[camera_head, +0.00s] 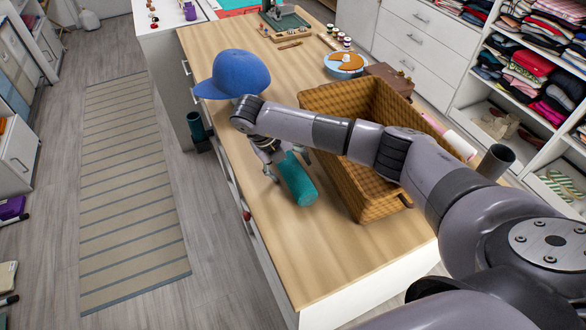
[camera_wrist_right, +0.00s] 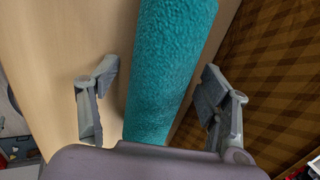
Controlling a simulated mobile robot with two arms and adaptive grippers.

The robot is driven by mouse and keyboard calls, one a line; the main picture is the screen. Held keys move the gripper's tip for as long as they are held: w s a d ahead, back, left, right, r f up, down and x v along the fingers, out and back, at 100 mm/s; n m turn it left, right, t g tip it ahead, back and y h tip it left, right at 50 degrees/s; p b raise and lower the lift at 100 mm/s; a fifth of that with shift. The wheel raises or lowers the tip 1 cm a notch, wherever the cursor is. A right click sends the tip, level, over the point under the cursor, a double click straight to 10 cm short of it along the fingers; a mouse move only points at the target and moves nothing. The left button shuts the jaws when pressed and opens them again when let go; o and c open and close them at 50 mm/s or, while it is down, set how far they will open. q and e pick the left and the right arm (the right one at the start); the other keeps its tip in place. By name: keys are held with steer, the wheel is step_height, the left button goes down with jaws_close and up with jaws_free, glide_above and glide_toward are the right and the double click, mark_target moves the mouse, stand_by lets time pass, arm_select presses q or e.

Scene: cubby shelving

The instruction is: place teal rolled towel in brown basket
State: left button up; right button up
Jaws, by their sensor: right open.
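The teal rolled towel (camera_head: 297,180) lies on the wooden counter, just left of the brown basket. The brown basket (camera_head: 350,188) is a woven, open-topped box; my right arm crosses above it and hides part of it. My right gripper (camera_head: 287,166) is open at the far end of the towel. In the right wrist view the towel (camera_wrist_right: 170,65) runs between the two spread fingers of the gripper (camera_wrist_right: 157,105), with a gap to the left finger. The basket wall (camera_wrist_right: 285,75) is close beyond the right finger. My left gripper is not in view.
A blue cap (camera_head: 232,73) sits at the counter's left edge, close to my right wrist. A blue bowl (camera_head: 344,64), a brown case (camera_head: 390,77) and small jars stand farther back. The counter (camera_head: 340,262) is bare in front of the towel. Clothes shelves stand at right.

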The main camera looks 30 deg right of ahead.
steer(key=shift+c, duration=0.3)
steer(key=c, duration=1.4)
steer(key=shift+o, duration=0.2)
steer(key=shift+r, duration=0.1)
